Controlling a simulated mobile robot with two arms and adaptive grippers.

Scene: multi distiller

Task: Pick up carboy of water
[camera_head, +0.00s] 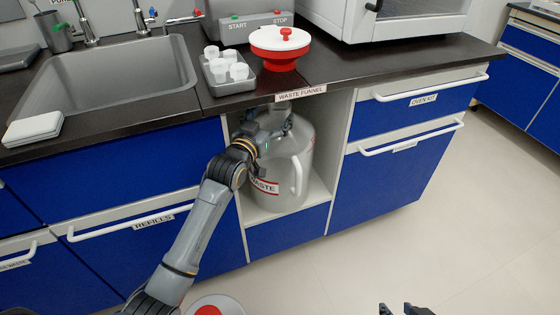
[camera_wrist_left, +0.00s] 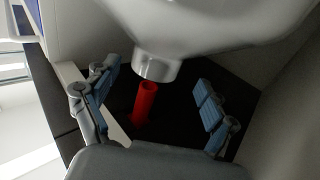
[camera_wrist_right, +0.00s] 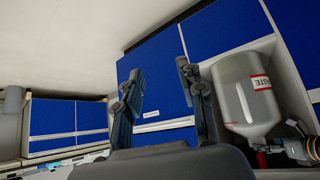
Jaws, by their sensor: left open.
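A large translucent grey carboy (camera_head: 293,165) with a side handle and a label ending in "ASTE" stands in an open cabinet bay under the counter. My left gripper (camera_head: 276,121) is inside the bay at the carboy's upper part. In the left wrist view, its open fingers (camera_wrist_left: 155,78) lie on either side of the carboy's neck (camera_wrist_left: 157,66), with visible gaps. A red tube (camera_wrist_left: 145,102) lines up with the neck's mouth. My right gripper (camera_head: 402,309) is low at the front; in the right wrist view its fingers (camera_wrist_right: 160,72) are apart and empty. No carboy labelled water shows.
A red and white waste funnel (camera_head: 280,48) sits on the counter (camera_head: 350,72) above the bay. A tray of white cups (camera_head: 228,70) stands beside it. Cabinet walls (camera_head: 338,140) flank the carboy closely. The floor (camera_head: 450,210) at right is clear.

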